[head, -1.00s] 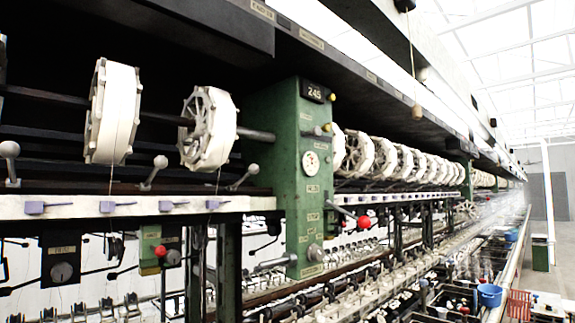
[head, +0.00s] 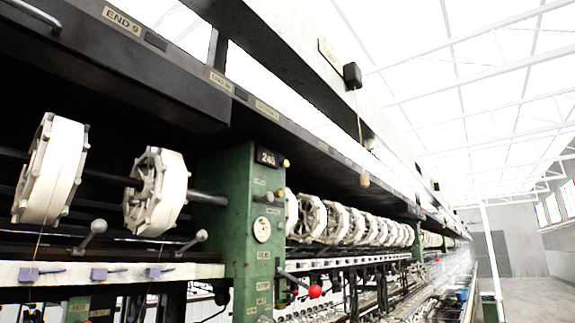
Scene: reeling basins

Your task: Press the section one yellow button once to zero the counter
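A green machine post (head: 225,245) stands left of centre. Near its top is a dark counter (head: 267,157) with small pale digits, which look like 249 or similar. A small yellow button (head: 285,163) sticks out just right of the counter. A second, smaller yellowish spot (head: 279,193) shows below it, beside a grey knob (head: 264,198); I cannot tell what it is. No label reading section one is legible. My gripper is not in view.
White reels (head: 157,192) hang left of the post, and a row of them (head: 340,222) recedes to its right. A red ball-ended lever (head: 314,291) juts out below. A cord with a wooden pull (head: 364,180) hangs from above. An open aisle (head: 525,295) lies at right.

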